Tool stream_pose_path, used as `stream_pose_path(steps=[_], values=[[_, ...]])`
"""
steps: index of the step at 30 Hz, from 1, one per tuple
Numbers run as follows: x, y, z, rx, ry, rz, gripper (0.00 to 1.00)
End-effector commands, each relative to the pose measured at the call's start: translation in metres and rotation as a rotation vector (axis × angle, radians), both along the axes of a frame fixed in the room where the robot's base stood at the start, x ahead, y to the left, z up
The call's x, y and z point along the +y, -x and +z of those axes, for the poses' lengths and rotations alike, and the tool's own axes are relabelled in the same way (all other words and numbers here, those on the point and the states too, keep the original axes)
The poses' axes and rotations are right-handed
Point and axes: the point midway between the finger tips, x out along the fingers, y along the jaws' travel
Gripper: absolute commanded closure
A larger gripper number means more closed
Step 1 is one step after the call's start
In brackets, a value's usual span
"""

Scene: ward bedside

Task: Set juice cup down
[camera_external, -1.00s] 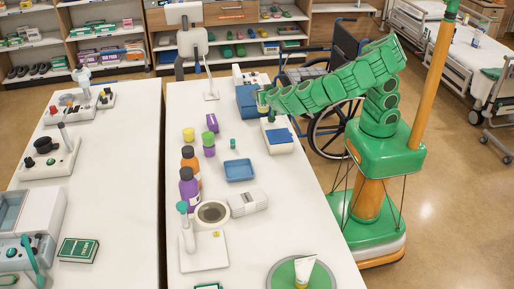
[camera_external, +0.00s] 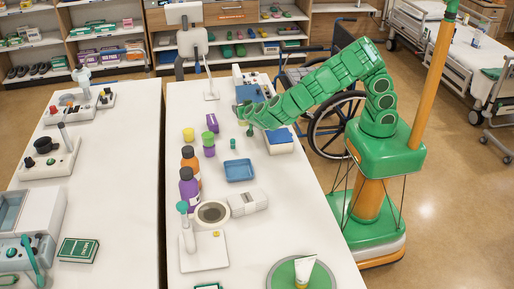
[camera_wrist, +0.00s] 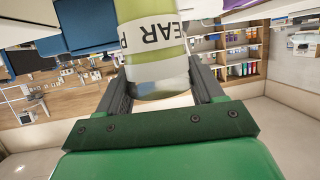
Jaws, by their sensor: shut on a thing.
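The juice cup (camera_wrist: 150,30) fills the top middle of the wrist view. It holds yellow-green content and has a white label with black letters, of which "EAR P" shows. My gripper (camera_wrist: 165,88) is shut on it, with one dark finger on each side. In the outside view my gripper (camera_external: 244,117) is over the right table (camera_external: 285,215), left of the blue-topped white box. The cup cannot be made out clearly there, and its height above the table cannot be told.
Near my gripper are a blue bin (camera_external: 247,93), a blue-topped white box (camera_external: 279,140), a purple-and-green container (camera_external: 209,146) and a blue tray (camera_external: 239,170). Bottles (camera_external: 189,190) stand further left. A wheelchair (camera_external: 335,110) is beside the table. The table's front-right stretch is partly bare.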

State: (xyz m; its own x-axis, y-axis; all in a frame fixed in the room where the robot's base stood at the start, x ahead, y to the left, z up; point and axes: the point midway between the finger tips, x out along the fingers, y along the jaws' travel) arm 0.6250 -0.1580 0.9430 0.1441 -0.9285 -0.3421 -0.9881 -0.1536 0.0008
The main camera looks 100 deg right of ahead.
Motion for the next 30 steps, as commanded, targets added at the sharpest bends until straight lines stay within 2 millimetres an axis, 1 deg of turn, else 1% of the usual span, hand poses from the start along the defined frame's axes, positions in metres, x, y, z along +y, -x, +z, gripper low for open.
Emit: stream_pose_path(steps=[4, 9, 12, 25, 26, 30], values=[[-0.003, -0.006, -0.008, 0.000, -0.001, -0.001, 0.70], [-0.002, -0.005, -0.026, 0.002, -0.001, 0.001, 0.70], [-0.001, -0.005, -0.033, 0.001, -0.001, 0.000, 0.70], [-0.002, -0.005, -0.037, -0.001, 0.000, 0.001, 0.70], [-0.001, -0.005, -0.037, -0.001, 0.000, 0.001, 0.30], [-0.002, -0.005, -0.037, -0.001, 0.000, 0.001, 0.08]])
